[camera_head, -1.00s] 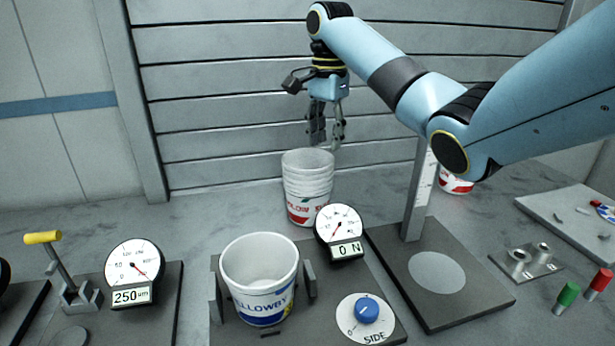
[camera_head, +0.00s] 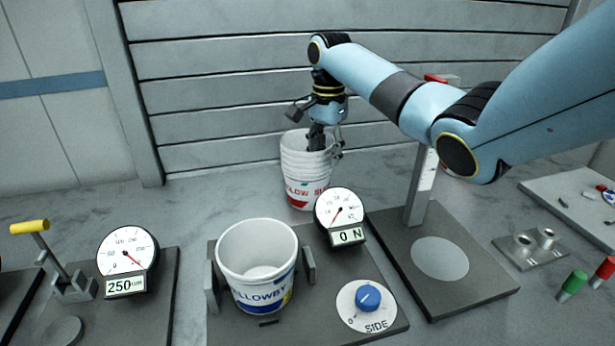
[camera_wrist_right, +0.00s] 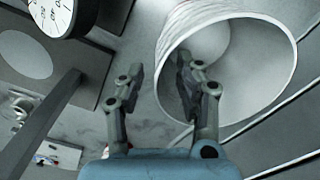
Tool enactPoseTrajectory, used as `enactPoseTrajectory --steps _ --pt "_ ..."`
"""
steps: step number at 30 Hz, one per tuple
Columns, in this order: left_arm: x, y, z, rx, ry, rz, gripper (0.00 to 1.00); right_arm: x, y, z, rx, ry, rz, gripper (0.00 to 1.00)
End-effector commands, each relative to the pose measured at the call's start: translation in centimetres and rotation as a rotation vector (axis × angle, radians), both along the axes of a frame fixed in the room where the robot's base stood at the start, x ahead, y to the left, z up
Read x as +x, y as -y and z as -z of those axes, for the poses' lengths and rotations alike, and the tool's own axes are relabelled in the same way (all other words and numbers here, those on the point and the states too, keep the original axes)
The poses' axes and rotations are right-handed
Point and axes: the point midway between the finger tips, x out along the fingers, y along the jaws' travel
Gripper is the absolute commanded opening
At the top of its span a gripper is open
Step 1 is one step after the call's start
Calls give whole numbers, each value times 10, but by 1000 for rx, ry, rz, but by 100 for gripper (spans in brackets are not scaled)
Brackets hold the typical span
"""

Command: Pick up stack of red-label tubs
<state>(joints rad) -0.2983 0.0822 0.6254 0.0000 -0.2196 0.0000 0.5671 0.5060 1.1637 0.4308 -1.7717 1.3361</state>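The stack of red-label tubs (camera_head: 306,182) stands upright near the back wall, white with a red printed label low on its side. My right gripper (camera_head: 327,145) is lowered at the stack's right rim. In the right wrist view the gripper (camera_wrist_right: 160,85) is open, with one finger inside the mouth of the top tub (camera_wrist_right: 262,70) and the other outside its wall. A gap shows between the fingers and the wall; I cannot tell whether either touches. My left gripper is not in view.
A blue-label tub (camera_head: 258,262) sits in a fixture in front, beside a round dial gauge (camera_head: 340,212) reading 0 N. A grey post on a dark base (camera_head: 440,262) stands right of the stack. Another gauge (camera_head: 127,258) is at left. The bench left of the stack is clear.

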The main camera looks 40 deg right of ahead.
Motion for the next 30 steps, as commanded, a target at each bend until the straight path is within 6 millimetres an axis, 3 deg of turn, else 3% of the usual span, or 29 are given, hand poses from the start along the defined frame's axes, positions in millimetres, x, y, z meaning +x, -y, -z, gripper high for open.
enactPoseTrajectory --steps 8,17,30 --pt "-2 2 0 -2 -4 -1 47 0 0 7 -1 0 0 35" --pt "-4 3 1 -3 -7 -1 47 0 0 6 0 0 0 0" --pt "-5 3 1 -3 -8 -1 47 0 0 6 -1 0 0 0"
